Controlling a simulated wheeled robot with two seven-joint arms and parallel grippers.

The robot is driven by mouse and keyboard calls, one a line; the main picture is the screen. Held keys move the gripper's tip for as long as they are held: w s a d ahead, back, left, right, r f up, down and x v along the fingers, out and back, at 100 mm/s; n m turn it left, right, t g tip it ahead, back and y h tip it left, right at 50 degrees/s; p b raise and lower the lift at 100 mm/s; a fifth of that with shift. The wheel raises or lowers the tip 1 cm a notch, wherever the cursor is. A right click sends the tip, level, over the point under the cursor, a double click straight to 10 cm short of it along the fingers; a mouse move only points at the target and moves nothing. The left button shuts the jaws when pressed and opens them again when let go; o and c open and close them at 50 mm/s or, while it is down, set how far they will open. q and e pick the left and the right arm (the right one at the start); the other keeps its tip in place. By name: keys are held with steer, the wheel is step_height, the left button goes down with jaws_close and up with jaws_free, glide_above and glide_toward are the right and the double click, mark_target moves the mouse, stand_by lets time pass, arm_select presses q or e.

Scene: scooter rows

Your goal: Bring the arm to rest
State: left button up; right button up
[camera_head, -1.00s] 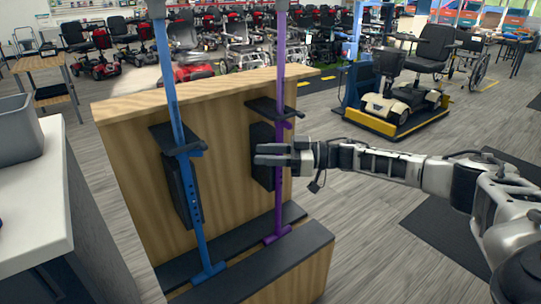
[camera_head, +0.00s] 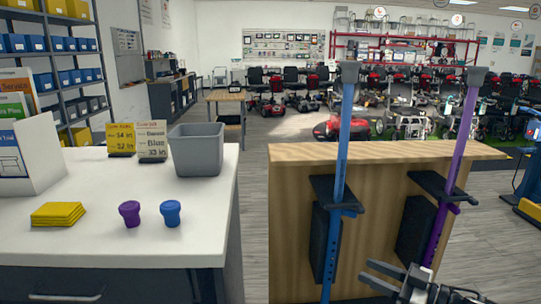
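My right gripper (camera_head: 364,272) shows at the bottom right, with its fingers pointing left and a gap between them. It is open and nothing shows between the fingers. It is in front of the wooden stand (camera_head: 290,215), between the blue pole (camera_head: 339,150) and the purple pole (camera_head: 455,160); I cannot tell its exact distance from them. Both poles stand upright at the stand, leaning slightly in the picture. Most of my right arm is cut off by the lower edge. My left gripper is out of view.
A white counter (camera_head: 110,245) on the left holds a grey bin (camera_head: 197,149), a purple cup (camera_head: 129,213), a blue cup (camera_head: 171,212), a yellow stack (camera_head: 58,214) and two price cards. Scooters fill the back. Bare floor (camera_head: 255,190) shows between counter and stand.

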steer(key=s+a+f+m+t+h+p, duration=0.15)
steer(key=s+a+f+m+h, duration=0.45)
steer(key=s+a, duration=0.7)
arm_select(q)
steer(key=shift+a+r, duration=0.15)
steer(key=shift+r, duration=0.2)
arm_select(e)
steer(key=s+d+f+m+g+h, duration=0.1)
steer(key=s+d+f+g+h, duration=0.1)
steer(key=s, duration=0.8)
step_height(320, 180, down, 3)
steer(key=d+h, duration=0.1)
steer(key=h, duration=0.1)
steer(key=shift+s+m+h, duration=0.2)
steer(key=shift+m+h, duration=0.2)
